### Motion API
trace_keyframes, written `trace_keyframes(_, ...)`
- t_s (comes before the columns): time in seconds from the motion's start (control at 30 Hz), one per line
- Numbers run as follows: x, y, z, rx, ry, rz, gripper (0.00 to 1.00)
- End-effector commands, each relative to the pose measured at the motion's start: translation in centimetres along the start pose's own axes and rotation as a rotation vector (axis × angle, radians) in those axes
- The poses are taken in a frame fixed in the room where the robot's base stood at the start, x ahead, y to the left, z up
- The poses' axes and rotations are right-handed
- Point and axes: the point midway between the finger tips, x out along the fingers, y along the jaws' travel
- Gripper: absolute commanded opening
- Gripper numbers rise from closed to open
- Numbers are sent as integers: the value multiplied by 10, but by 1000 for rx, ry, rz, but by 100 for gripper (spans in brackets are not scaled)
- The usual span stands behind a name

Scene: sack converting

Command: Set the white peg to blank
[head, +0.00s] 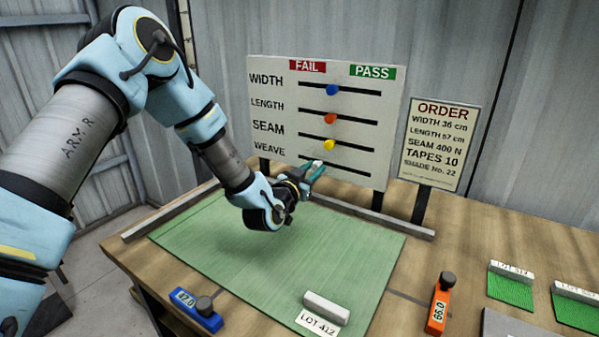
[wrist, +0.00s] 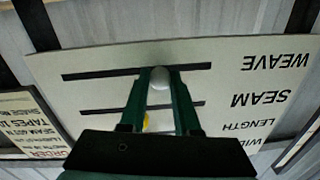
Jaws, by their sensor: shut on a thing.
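The white peg (head: 317,163) sits in the WEAVE slot, the lowest of the slots on the white board (head: 267,100). It stands a little to the left of the slot's middle, toward the WEAVE label. My gripper (head: 313,171) is shut on the white peg, with its green fingers at the board face. In the wrist view, where the board appears upside down, the fingers (wrist: 161,88) flank the peg's rounded grey-white end (wrist: 160,73). The FAIL label (head: 307,66) is at the board's top left and the PASS label (head: 373,72) at its top right.
Blue (head: 333,90), orange-red (head: 330,118) and yellow (head: 330,145) pegs stand in the slots above, near mid-slot. An order sign (head: 440,143) stands right of the board. A green mat (head: 350,245), a blue gauge (head: 197,309) and an orange gauge (head: 439,304) are on the table.

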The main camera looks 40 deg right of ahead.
Motion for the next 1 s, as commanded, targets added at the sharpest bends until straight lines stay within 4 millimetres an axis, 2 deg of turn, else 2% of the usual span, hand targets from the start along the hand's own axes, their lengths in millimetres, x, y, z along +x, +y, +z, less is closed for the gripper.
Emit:
trace_keyframes(0.03, 0, 14, 2, 1, 5, 4, 0)
trace_keyframes(0.2, -2, 33, -4, 1, 3, 0, 0)
trace_keyframes(0.5, -2, 34, -6, 1, 1, -2, 0)
trace_keyframes(0.53, -2, 34, -6, 1, 1, -2, 32)
trace_keyframes(0.8, -2, 34, -6, 1, 1, -2, 61)
trace_keyframes(1.0, -2, 34, -6, 1, 1, -1, 61)
